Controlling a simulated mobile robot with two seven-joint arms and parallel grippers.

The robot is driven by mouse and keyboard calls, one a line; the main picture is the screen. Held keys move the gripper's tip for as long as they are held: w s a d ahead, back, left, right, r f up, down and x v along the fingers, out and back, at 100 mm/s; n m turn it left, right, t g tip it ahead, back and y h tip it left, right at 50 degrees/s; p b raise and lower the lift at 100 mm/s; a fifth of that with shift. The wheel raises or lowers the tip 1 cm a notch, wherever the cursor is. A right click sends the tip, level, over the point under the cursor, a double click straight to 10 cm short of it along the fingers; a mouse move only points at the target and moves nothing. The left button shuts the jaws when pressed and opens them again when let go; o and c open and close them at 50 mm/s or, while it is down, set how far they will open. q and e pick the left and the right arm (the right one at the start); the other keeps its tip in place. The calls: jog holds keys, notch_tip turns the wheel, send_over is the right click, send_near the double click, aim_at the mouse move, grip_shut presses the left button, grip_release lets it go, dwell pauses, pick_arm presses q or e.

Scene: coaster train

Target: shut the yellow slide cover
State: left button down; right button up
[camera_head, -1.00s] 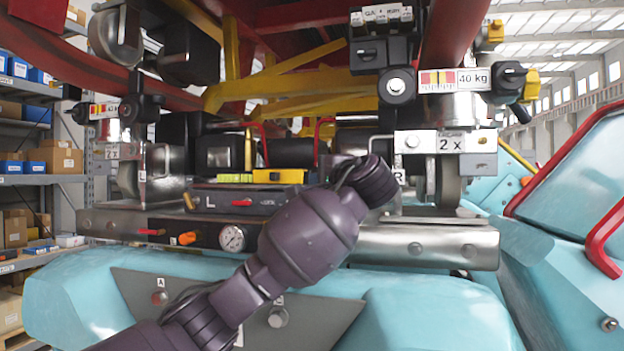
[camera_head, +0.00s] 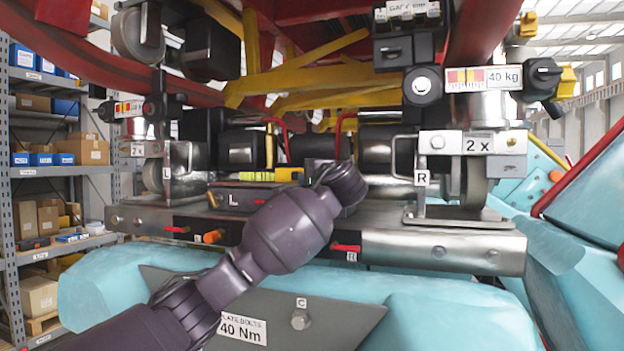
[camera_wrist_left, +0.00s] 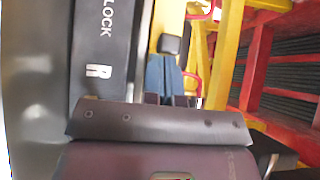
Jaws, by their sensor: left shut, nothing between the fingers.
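A yellow piece (camera_head: 288,174), which looks like the slide cover, sits on top of the dark lock box (camera_head: 240,196) marked L in the head view. My arm hides its right end. In the left wrist view a yellow strip (camera_wrist_left: 170,18) with a black block (camera_wrist_left: 175,45) runs upward, likely the same cover. My left gripper (camera_wrist_left: 173,65) shows its two bluish fingers together, empty, just below the black block; I cannot tell whether they touch it. In the head view the wrist hides the fingertips. My right gripper is out of view.
A steel beam (camera_head: 445,246) with red levers (camera_head: 346,248) and an orange knob (camera_head: 212,237) runs below. A bracket with a wheel (camera_head: 475,185) stands to the right. Yellow and red frame bars hang above. A dark panel (camera_wrist_left: 105,50) lettered LOCK is beside the fingers.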

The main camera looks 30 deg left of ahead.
pick_arm(q)
jog(key=s+a, duration=0.1)
jog(key=a, duration=0.3)
jog(key=s+a+b, duration=0.1)
jog(key=a, duration=0.2)
jog(key=s+a+b, duration=0.1)
jog(key=a, duration=0.3)
jog(key=shift+a, duration=0.7)
jog(key=shift+r, duration=0.15)
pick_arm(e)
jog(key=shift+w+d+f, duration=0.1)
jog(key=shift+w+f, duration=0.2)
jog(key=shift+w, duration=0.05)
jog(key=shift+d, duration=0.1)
